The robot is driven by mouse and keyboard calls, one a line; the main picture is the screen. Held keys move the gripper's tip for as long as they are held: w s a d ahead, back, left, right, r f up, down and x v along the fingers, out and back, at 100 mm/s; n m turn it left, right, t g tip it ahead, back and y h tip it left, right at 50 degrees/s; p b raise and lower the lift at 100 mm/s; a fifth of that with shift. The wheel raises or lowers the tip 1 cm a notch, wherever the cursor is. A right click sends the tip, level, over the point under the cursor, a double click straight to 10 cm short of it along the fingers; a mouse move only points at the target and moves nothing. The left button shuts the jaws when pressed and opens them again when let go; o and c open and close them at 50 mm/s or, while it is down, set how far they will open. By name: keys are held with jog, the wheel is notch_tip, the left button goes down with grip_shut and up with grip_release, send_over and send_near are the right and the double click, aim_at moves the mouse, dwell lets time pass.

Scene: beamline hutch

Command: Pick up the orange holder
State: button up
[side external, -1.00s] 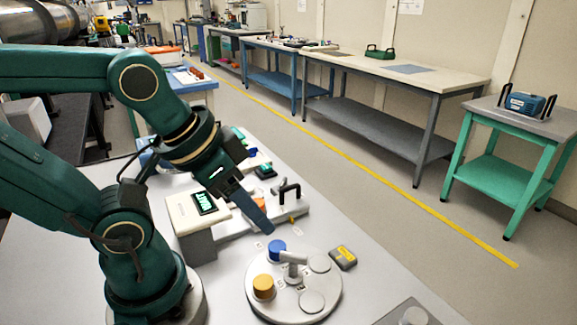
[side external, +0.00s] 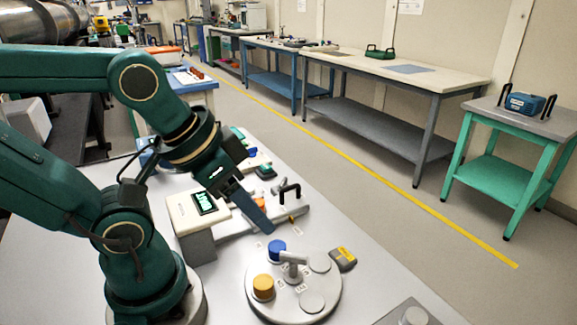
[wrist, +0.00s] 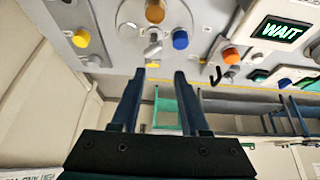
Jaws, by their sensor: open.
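The orange holder (side external: 263,287) is a short round cap standing on the left side of the round grey plate (side external: 254,308). In the wrist view the orange holder (wrist: 155,11) is at the top centre, partly cut by the frame edge. A blue cap (side external: 277,249) stands on the same plate, and it also shows in the wrist view (wrist: 180,39). My gripper (side external: 262,222) is above the bench, behind the plate and apart from the orange holder. In the wrist view my gripper (wrist: 159,74) has its two fingers apart with nothing held between them.
A grey post with an arm (side external: 292,262) rises mid-plate, close to both caps. A box with a lit screen (side external: 205,203) and a black-handled fixture (side external: 289,192) stand behind. A yellow-and-dark device (side external: 343,259) lies right of the plate. Bare bench lies in front-left.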

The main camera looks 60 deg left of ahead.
jog(key=o, duration=0.5)
jog(key=n+g, duration=0.5)
jog(key=n, duration=2.8)
send_over(257, 202)
jog(key=f, duration=0.6)
jog(key=shift+w+d+f, duration=0.1)
jog(key=shift+w, duration=0.1)
jog(key=shift+s+a+f+g, duration=0.2)
jog(key=shift+f+g, duration=0.1)
jog(key=shift+f, duration=2.5)
